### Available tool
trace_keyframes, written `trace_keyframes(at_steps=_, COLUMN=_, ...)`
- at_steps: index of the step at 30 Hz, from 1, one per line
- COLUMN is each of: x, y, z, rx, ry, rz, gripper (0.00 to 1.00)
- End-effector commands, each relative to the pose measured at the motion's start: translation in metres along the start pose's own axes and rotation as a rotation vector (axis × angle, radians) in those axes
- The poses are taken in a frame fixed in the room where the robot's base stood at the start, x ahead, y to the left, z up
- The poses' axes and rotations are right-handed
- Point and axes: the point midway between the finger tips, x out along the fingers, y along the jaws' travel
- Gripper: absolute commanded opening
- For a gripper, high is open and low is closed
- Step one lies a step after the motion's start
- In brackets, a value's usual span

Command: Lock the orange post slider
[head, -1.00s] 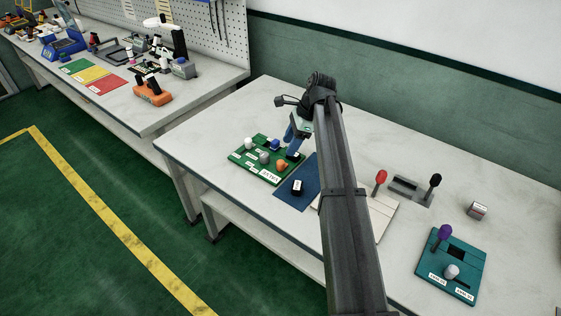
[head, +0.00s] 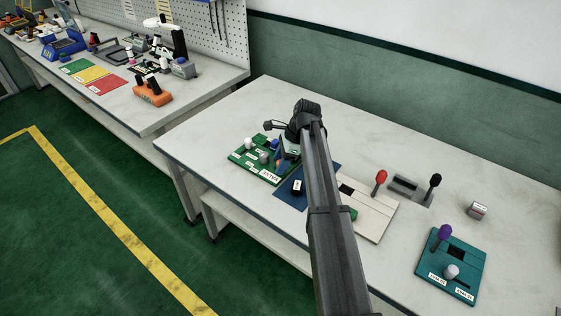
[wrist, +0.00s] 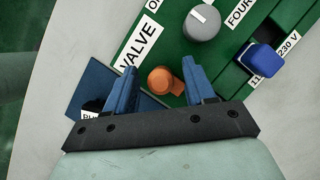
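A small orange knob-like piece (wrist: 162,80) with a round top sits on the green board (wrist: 152,42) beside the "VALVE" label; I take it as the orange post slider. In the head view it is mostly hidden by my gripper (head: 283,152). In the wrist view my gripper (wrist: 160,88) is open. Its two blue fingers stand on either side of the orange piece, apart from it as far as I can see. Whether the slider is locked cannot be told.
On the green board, a grey knob (wrist: 202,22) and a blue slider (wrist: 262,58) stand near the orange piece. A blue mat (head: 290,191) with a black block (head: 298,187) lies beside the board. A beige panel (head: 377,216) and a teal panel (head: 470,262) lie to the right.

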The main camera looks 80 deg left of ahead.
Motion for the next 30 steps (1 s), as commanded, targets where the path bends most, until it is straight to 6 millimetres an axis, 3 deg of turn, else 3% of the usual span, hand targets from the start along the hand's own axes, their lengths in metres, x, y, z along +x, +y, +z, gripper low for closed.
trace_keyframes(at_steps=2, x=-0.0001, y=0.0, z=0.0, rx=0.0, ry=0.0, rz=0.0, gripper=0.48)
trace_keyframes(at_steps=17, x=-0.0003, y=0.0, z=0.0, rx=0.0, ry=0.0, rz=0.0, gripper=0.0)
trace_keyframes(at_steps=30, x=-0.0004, y=-0.0001, z=-0.0001, rx=0.0, ry=0.0, rz=0.0, gripper=0.0)
